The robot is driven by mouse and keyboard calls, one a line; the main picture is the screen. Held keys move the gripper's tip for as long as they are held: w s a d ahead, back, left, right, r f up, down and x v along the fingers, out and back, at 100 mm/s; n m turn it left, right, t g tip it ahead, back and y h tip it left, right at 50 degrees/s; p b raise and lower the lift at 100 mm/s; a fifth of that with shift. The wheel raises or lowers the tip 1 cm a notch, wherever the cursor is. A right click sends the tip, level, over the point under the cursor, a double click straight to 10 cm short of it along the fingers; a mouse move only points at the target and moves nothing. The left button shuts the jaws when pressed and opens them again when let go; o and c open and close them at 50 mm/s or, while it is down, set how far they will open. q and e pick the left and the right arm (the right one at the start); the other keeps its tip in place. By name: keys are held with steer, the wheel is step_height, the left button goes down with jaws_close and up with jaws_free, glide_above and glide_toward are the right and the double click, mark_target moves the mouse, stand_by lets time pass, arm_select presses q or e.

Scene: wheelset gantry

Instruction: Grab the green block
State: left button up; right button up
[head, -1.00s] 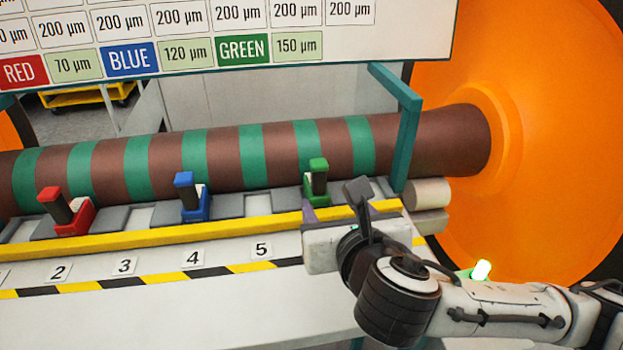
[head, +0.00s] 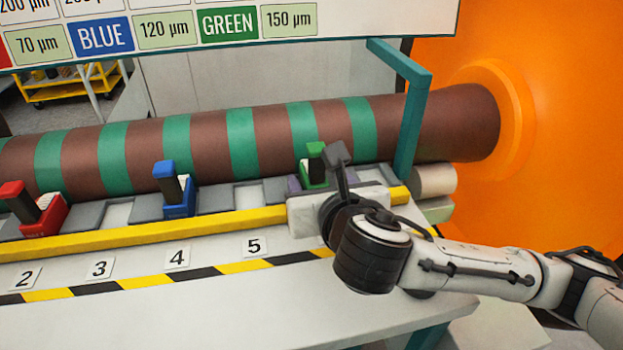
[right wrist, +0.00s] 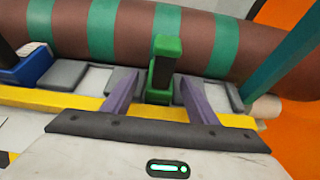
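The green block (head: 314,165) stands upright in a slot at the right end of the rack, in front of the striped axle. In the right wrist view the green block (right wrist: 163,70) stands between the two purple fingers of my right gripper (right wrist: 152,95). The fingers are apart, with a gap on each side of the block. In the head view my right gripper (head: 312,186) is at the block, and its wrist hides part of the block and the fingers. My left gripper is not in view.
A blue block (head: 178,190) and a red block (head: 34,209) stand farther left in the rack. A yellow rail (head: 150,234) runs along the front. A teal post (head: 412,130) stands close to the right, and the brown and green axle (head: 200,145) lies behind.

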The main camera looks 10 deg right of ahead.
jaws_close()
